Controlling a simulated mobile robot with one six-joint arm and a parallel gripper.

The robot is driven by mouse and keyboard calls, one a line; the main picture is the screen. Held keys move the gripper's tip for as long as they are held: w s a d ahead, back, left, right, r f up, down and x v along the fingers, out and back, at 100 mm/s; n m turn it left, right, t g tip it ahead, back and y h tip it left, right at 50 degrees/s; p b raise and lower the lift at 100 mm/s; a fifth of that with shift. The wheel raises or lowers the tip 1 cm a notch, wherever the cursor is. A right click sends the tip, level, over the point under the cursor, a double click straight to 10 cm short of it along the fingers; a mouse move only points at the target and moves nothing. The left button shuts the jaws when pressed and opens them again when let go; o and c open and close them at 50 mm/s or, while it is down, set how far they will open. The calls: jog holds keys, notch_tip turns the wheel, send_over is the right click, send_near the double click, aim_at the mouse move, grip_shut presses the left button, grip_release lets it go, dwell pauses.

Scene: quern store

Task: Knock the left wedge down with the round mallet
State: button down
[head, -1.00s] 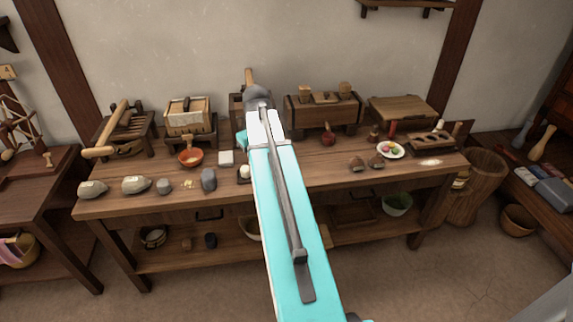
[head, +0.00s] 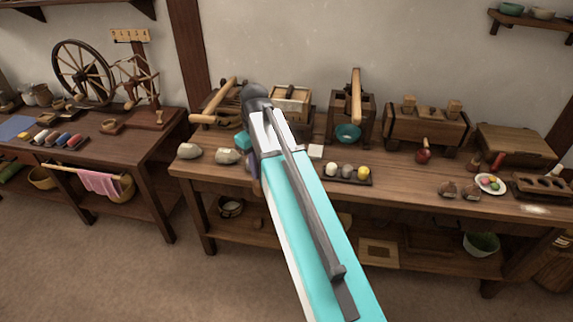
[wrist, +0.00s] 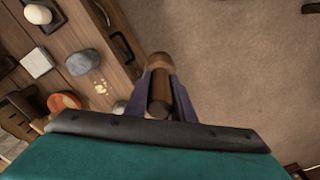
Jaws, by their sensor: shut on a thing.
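The wedge press (head: 425,130) is a brown wooden box on feet toward the right of the bench. Its left wedge (head: 409,104) and right wedge (head: 454,107) stand upright on top, apart from each other. My gripper (wrist: 160,90) is shut on a brown wooden round-ended piece, which looks like the round mallet (wrist: 159,64). Only part of it shows in the wrist view, so its full shape cannot be told. In the head view my arm mostly hides the gripper, which is low at the bench's left front, well left of the press.
Grey stones (head: 190,151) lie at the left end. The floor in front (head: 100,265) is clear.

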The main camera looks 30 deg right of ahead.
jog(key=a+n, duration=0.2)
jog(key=a, duration=0.6)
jog(key=shift+w+r, duration=0.25)
jog(key=shift+w, duration=0.15)
